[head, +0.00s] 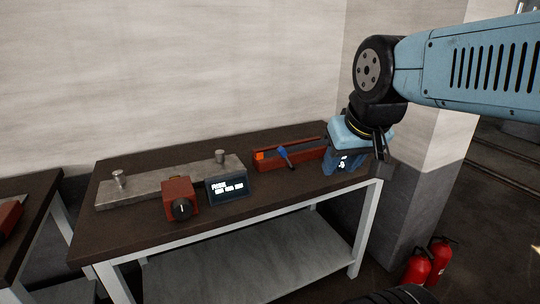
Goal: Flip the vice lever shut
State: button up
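The red vice (301,158) lies long and low near the back right of the dark workbench, with an orange piece (259,156) at its left end. Its lever (284,153) has a blue handle and sticks up at a slant from the vice's left half. My gripper (346,163) points down at the bench's right end, right of the vice and apart from the lever. Its blue housing hides what is behind it, perhaps the vice's right end. The fingers are too small and dark to tell open from shut.
A grey metal plate (131,193) with two upright pins lies at the bench's left. A red box with a black knob (180,199) and a dark display (228,190) stand at the front. The bench (259,206) is bare before the vice. Red extinguishers (418,267) stand on the floor at right.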

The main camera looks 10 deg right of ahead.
aim_at(281, 151)
jog(key=i, duration=0.9)
jog(key=z, duration=0.05)
